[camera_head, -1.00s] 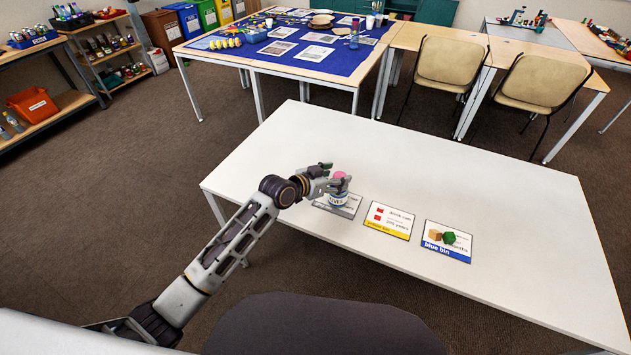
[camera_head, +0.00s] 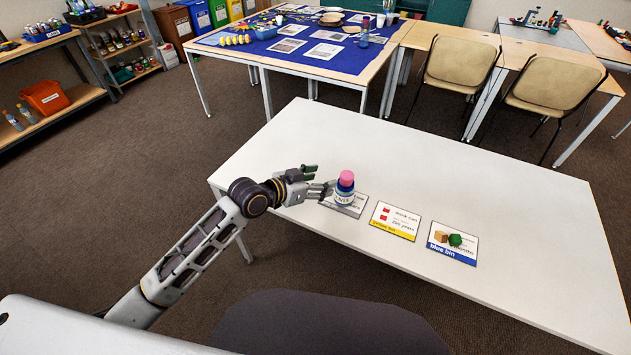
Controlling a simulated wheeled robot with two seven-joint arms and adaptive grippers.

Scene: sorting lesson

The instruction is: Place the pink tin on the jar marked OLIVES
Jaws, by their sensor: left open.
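The pink tin (camera_head: 347,178) sits upright on top of the jar (camera_head: 345,197), whose label shows part of the word OLIVES. The jar stands on a grey-edged card (camera_head: 350,208) on the white table. My left gripper (camera_head: 323,180) is open just to the left of the tin and jar, its fingers pointing at them. It holds nothing and appears apart from the tin. My right gripper is out of view.
The rest of the white table (camera_head: 430,170) is clear. Two chairs (camera_head: 452,65) stand behind it.

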